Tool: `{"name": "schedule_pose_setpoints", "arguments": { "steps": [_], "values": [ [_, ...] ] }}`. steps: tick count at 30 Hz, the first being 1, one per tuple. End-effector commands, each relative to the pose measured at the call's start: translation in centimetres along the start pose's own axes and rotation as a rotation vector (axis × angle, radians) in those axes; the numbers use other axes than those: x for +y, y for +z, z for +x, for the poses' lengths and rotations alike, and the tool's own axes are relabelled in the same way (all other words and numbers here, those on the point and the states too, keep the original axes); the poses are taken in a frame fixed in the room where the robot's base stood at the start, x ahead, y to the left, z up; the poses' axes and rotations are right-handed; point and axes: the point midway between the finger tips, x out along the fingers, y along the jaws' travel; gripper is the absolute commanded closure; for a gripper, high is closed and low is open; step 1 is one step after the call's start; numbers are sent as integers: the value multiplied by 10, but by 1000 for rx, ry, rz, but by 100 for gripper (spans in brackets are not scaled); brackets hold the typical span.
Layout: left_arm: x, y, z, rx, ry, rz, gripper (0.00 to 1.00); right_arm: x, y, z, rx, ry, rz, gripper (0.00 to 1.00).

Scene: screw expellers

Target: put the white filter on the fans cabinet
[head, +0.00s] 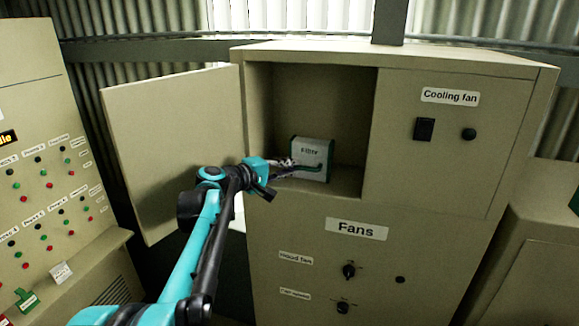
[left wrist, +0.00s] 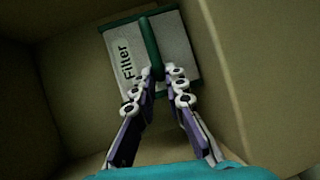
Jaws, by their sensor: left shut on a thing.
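The white filter (head: 311,155) is a box with green edges and a green handle. It stands upright in the open compartment of the fans cabinet (head: 357,203), near the opening. My left gripper (head: 296,166) reaches into the compartment from the left and is shut on the filter's green handle. In the left wrist view the filter (left wrist: 181,52) lies beyond the fingers, with its label readable, and the gripper's fingertips (left wrist: 160,76) meet at the handle. My right gripper is not in view.
The cabinet door (head: 168,140) stands open to the left of the compartment. A panel (head: 40,150) with several buttons is at the far left. The cabinet's knobs (head: 348,271) are below the compartment. The compartment walls (left wrist: 235,90) are close around the gripper.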

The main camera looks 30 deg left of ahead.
Motion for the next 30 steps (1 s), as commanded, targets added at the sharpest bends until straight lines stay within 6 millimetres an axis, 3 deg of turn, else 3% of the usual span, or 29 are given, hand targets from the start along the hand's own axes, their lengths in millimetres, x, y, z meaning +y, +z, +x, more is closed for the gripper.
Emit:
{"name": "schedule_pose_setpoints", "arguments": {
  "steps": [5,6,8,19,30],
  "values": [
    [-1,0,0,0,0,0,100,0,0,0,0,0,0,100],
    [-1,0,0,0,0,0,83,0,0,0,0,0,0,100],
    [-1,0,0,0,0,0,67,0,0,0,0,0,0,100],
    [-1,0,-4,1,0,0,67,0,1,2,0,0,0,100],
    [-2,-1,-62,3,-1,-1,67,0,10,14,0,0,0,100]
  ]
}}
